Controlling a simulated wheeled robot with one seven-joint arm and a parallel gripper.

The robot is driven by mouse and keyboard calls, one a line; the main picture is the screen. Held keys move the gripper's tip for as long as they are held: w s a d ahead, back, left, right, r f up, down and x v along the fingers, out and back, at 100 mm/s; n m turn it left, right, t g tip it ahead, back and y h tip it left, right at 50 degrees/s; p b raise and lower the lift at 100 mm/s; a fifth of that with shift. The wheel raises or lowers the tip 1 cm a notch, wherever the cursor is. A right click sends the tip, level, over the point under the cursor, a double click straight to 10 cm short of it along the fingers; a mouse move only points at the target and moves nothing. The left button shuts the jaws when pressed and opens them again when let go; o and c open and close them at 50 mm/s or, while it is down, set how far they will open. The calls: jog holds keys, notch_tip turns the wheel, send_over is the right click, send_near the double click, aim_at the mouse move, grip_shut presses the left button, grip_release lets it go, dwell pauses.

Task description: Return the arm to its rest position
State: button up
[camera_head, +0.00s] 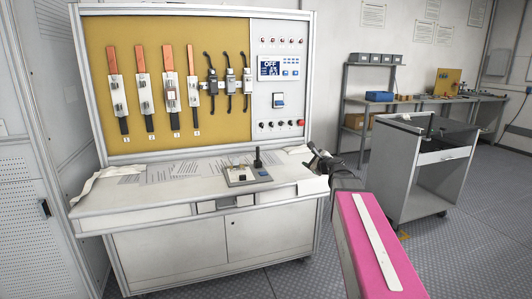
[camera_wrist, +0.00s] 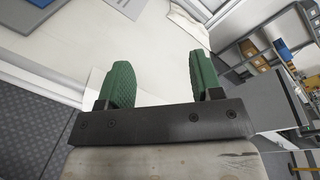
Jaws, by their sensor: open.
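My arm, with a pink link, reaches in from the lower right of the head view. My gripper (camera_head: 314,160) is at the right end of the white test bench (camera_head: 150,205), near its front corner. In the wrist view my gripper (camera_wrist: 158,85) shows two green fingertips held wide apart. Nothing is between them. The white bench top (camera_wrist: 120,45) lies beyond the fingertips. Whether the fingers touch the bench cannot be told.
A yellow panel (camera_head: 225,120) with several fuses stands behind the bench. A grey cart (camera_head: 405,185) stands to the right of my arm. Shelving (camera_head: 350,108) and a worktable are farther back. Floor is clear between bench and cart.

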jog(key=s+a+f+n+g, duration=0.1)
jog(key=f+n, duration=0.1)
jog(key=f, duration=0.1)
jog(key=s+a+f+n+g, duration=0.1)
jog(key=s+f+n, duration=0.1)
jog(key=f, duration=0.1)
jog(key=s+a+f+n+g, duration=0.1)
jog(key=f+n+g, duration=0.1)
jog(key=f, duration=0.2)
jog(key=shift+s+a+n, duration=0.3)
jog(key=shift+n, duration=0.1)
jog(key=s+d+f+n+g+h, duration=0.3)
jog(key=s+f+n+g+h, duration=0.3)
jog(key=s+f, duration=1.5)
jog(key=f+n+g, duration=0.1)
jog(key=n+g, duration=0.4)
jog(key=n, duration=0.4)
jog(key=shift+n+h, duration=0.3)
